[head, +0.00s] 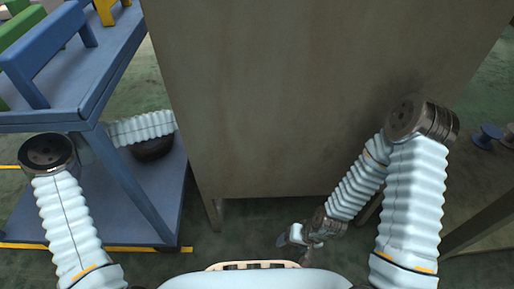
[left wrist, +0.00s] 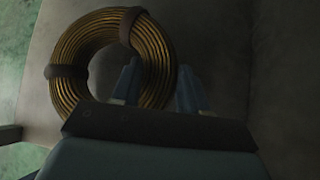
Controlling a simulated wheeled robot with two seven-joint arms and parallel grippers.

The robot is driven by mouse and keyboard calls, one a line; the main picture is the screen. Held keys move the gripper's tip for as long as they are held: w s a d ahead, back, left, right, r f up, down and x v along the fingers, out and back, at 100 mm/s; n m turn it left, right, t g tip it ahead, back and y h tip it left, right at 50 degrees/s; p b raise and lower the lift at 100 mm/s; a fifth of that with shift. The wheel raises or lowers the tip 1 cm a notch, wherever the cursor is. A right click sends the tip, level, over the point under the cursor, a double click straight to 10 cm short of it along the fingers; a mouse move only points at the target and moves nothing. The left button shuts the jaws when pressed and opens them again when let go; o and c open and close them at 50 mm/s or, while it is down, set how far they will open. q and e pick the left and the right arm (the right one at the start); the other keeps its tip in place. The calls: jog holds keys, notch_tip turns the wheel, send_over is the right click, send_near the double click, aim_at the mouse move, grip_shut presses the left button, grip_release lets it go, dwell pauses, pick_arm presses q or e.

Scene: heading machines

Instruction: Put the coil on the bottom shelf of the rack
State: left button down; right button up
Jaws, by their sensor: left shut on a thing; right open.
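A coil (left wrist: 80,38) of brown-gold wire with dark bands shows in the left wrist view. My left gripper (left wrist: 158,90) has its fingers on either side of the coil's right part and is shut on it. In the head view the left gripper and coil are hidden; my left forearm runs under the upper shelf of the blue rack (head: 75,95) at the left. The rack's bottom shelf (head: 135,215) is low and its visible part is bare. My right gripper (head: 292,238) is open and empty, low in front of the large grey-brown cabinet.
The large cabinet (head: 290,100) fills the middle, close beside the rack. Blue spools (head: 487,135) are at the far right. Green floor with yellow lines shows below.

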pick_arm(q)
jog(key=d, duration=0.3)
jog(key=shift+w, duration=0.35)
jog(key=shift+w+d+f, duration=0.1)
jog(key=shift+d, duration=0.45)
notch_tip(320, 180, down, 3)
jog(key=shift+a+f+b, duration=0.1)
jog(key=shift+a+b, duration=0.05)
jog(key=shift+b, duration=0.4)
jog(key=c, duration=0.6)
grip_release()
jog(key=shift+f, duration=0.1)
